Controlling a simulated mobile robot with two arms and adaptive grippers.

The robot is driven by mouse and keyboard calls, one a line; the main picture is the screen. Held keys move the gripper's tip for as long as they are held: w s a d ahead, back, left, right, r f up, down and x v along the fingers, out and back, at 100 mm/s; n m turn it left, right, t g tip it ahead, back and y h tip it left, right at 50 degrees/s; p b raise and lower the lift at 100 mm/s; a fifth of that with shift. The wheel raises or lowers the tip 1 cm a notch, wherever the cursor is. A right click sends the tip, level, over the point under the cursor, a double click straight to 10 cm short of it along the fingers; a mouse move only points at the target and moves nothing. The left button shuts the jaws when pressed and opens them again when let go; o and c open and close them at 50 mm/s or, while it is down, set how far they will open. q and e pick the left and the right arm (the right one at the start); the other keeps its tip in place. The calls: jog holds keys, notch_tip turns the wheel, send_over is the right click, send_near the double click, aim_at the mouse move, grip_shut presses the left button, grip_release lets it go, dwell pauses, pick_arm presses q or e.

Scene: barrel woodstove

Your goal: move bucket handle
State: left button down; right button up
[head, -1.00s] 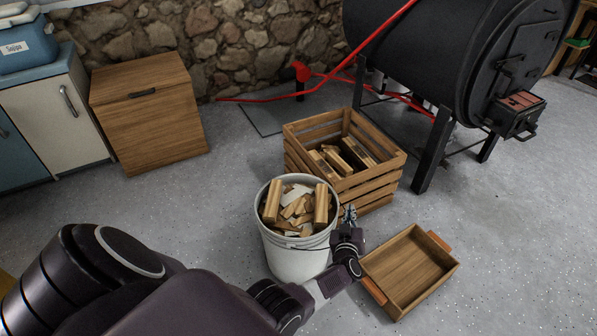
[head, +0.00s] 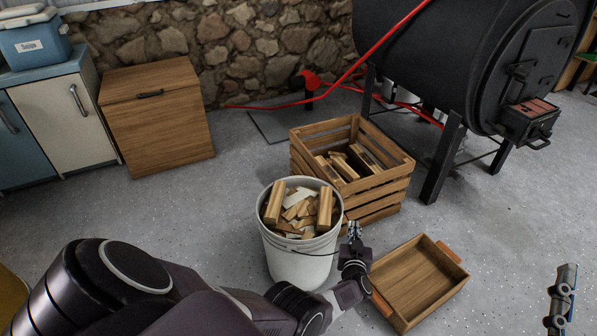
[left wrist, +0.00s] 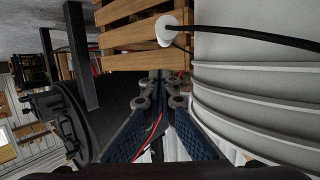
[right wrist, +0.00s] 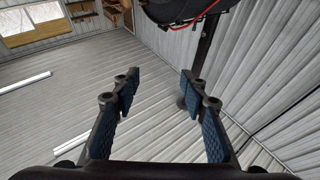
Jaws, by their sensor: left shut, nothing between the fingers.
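The white bucket (head: 296,262), filled with wood pieces, stands upright on the floor. Its thin dark wire handle (head: 300,252) hangs down across the near side. In the left wrist view the handle (left wrist: 250,38) is a black wire running from a white round mount (left wrist: 166,29) beside the ribbed bucket wall. My left gripper (head: 354,232) is shut and empty at the bucket's right side, near the rim; its fingers (left wrist: 161,88) sit below the mount in the wrist picture, apart from the wire. My right gripper (right wrist: 158,90) is open and empty, and shows at the lower right edge of the head view.
A slatted crate (head: 384,200) with split logs stands right behind the bucket. A shallow wooden tray (head: 440,285) lies to the right of my left gripper. The black barrel stove (head: 440,60) is behind. A wooden chest (head: 160,125) stands at left; floor between chest and bucket is clear.

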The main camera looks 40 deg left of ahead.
pick_arm(q)
notch_tip(320, 180, down, 2)
jog(key=shift+a+b, duration=0.1)
jog(key=shift+b, duration=0.65)
jog(key=shift+s, duration=0.1)
pick_arm(e)
jog(key=s+r+t+y, duration=0.2)
jog(key=s+r+t, duration=0.3)
jog(key=r, duration=0.3)
jog(key=shift+s+d+r+t, duration=0.3)
jog(key=shift+s+d+r, duration=0.1)
jog(key=shift+s, duration=0.4)
